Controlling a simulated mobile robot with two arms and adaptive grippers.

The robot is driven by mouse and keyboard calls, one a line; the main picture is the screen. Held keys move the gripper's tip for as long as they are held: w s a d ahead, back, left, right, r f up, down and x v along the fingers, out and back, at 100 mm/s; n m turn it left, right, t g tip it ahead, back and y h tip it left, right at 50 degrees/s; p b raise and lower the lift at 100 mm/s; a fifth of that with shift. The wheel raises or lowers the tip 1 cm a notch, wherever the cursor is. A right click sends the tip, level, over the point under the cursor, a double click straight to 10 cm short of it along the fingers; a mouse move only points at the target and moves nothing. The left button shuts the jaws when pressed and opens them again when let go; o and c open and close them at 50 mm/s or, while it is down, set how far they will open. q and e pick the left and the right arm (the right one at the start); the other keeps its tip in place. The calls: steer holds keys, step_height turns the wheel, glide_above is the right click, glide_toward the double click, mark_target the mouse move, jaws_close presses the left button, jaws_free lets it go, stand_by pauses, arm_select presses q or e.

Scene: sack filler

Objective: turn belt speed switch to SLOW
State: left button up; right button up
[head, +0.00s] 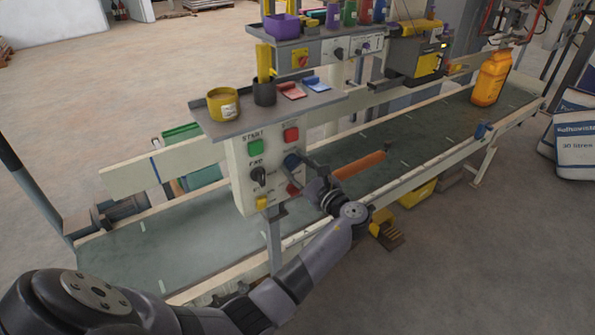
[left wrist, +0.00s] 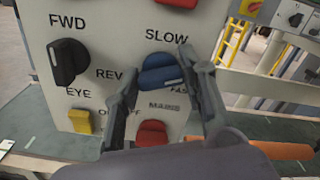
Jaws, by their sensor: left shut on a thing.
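The belt speed switch is a blue knob (left wrist: 160,73) on the light control panel (head: 240,185), right of the black FWD/REV knob (left wrist: 68,62). SLOW is printed above it and a partly covered FAST label at its lower right. The white mark on the knob lies at its right end, toward FAST. My left gripper (left wrist: 157,64) is shut on the blue knob, one finger on each side. In the head view my left gripper (head: 306,168) is at the panel's right edge and partly covers the knob (head: 291,160). My right gripper is out of view.
Green START (head: 255,147) and red (head: 291,135) buttons sit above. A yellow switch (left wrist: 83,120) and red MAINS switch (left wrist: 151,133) are below. A shelf with a yellow cup (head: 223,104) overhangs the panel.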

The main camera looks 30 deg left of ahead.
arm_select(q)
steer(key=n+b, duration=0.2)
steer(key=n, duration=0.1)
steer(key=n+b, duration=0.1)
steer(key=shift+f+n+b, duration=0.25)
steer(key=shift+n+b, duration=0.05)
steer(key=shift+b, duration=0.1)
steer(key=n+b, duration=0.6)
steer(key=shift+s+f, duration=0.1)
steer(key=shift+n+b, duration=1.4)
steer(key=shift+b, duration=0.05)
steer(key=o, duration=1.2)
steer(key=shift+c, duration=0.2)
